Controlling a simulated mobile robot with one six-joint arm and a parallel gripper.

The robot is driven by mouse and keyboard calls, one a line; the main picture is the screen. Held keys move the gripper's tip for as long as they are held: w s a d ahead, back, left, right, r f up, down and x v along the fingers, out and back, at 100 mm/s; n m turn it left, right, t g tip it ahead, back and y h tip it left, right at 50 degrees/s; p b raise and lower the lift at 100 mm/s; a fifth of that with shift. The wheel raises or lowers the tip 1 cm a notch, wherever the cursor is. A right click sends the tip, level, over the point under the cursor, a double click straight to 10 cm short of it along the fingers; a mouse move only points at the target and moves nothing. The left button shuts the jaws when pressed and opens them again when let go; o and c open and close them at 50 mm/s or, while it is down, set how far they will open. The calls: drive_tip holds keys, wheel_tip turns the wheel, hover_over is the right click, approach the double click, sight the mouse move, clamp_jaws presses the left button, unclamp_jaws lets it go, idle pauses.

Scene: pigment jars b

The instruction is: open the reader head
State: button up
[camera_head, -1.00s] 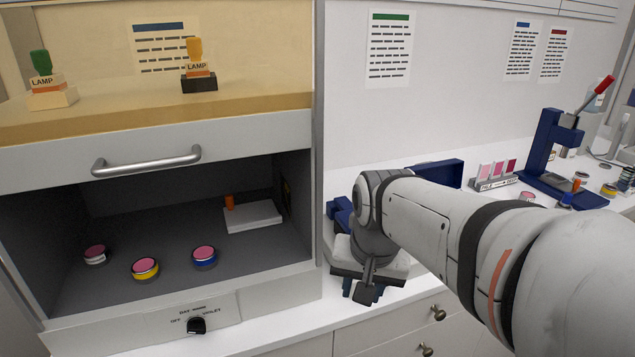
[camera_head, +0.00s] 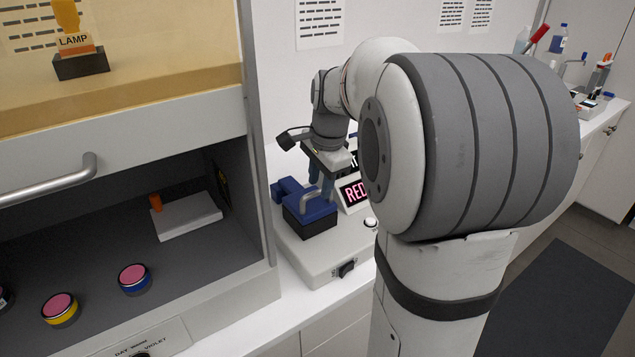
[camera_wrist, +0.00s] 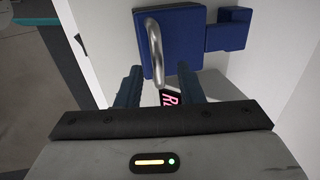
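The reader head (camera_head: 310,219) is a dark blue block with a grey bar handle (camera_head: 308,199) on top. It sits low on the white reader body (camera_head: 312,255), on the counter right of the cabinet, and looks shut. It also shows in the wrist view (camera_wrist: 184,45), with the handle (camera_wrist: 152,42) pointing toward me. My gripper (camera_head: 321,184) is open at the far side of the head. In the wrist view the fingers (camera_wrist: 158,72) stand apart on either side of the handle's near end, with nothing clamped. Whether a finger touches the handle I cannot tell.
A display (camera_head: 354,192) reading "RED", partly hidden by my arm, is beside the head. A switch (camera_head: 346,268) is on the reader's front. The cabinet (camera_head: 258,200) at left holds jars, including a yellow-banded one (camera_head: 60,310) and a blue-banded one (camera_head: 134,279).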

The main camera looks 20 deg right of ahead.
drive_tip(key=shift+a+f, duration=0.1)
drive_tip(key=shift+f, duration=0.35)
drive_tip(key=shift+c, duration=0.2)
clamp_jaws()
